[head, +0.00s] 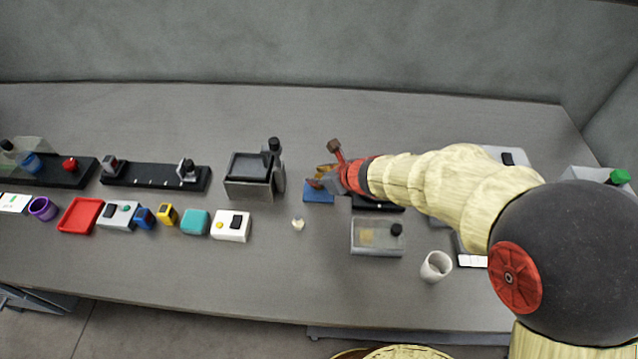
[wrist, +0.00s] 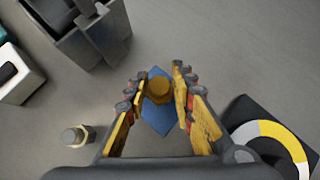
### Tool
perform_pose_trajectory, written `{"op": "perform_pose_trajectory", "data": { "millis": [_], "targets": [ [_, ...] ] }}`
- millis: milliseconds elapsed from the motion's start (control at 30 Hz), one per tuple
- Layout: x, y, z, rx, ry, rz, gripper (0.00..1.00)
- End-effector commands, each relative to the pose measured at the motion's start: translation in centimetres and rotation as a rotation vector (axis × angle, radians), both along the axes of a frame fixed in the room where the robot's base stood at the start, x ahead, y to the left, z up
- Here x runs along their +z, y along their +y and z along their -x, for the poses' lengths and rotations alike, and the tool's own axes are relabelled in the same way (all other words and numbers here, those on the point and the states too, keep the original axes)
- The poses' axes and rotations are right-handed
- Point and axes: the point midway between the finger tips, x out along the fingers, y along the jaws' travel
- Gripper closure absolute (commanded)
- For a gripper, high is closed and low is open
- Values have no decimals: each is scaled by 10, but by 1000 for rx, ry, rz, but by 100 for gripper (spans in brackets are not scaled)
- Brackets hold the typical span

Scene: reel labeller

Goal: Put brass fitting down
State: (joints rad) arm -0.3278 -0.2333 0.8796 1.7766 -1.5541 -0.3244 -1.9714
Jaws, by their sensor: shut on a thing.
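The brass fitting (wrist: 159,89) is a small golden-yellow piece between the fingertips of my gripper (wrist: 164,84) in the wrist view. My gripper is shut on it. Below it lies a blue mat (wrist: 160,116), partly hidden by the fitting and fingers. In the head view my gripper (head: 317,180) is over the far part of the blue mat (head: 319,197). The fitting cannot be clearly told from the fingers there. I cannot tell whether the fitting touches the mat.
A grey box (head: 248,190) stands left of the mat. A small pale piece (head: 298,225) stands in front, left. A clear-lidded box (head: 377,248) and a white cup (head: 436,266) are at front right. A black device with a yellow-white ring (wrist: 268,135) is close right.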

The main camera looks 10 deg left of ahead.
Motion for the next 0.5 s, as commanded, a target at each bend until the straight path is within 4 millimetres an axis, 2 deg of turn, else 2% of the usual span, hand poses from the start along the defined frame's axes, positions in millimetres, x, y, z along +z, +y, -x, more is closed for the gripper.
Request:
{"op": "perform_pose_trajectory", "data": {
  "millis": [33,100,500],
  "targets": [
    [-12,0,0,0,0,0,100],
    [-18,0,0,1,-1,0,100],
    [-21,0,0,1,-1,0,100]
  ]
}}
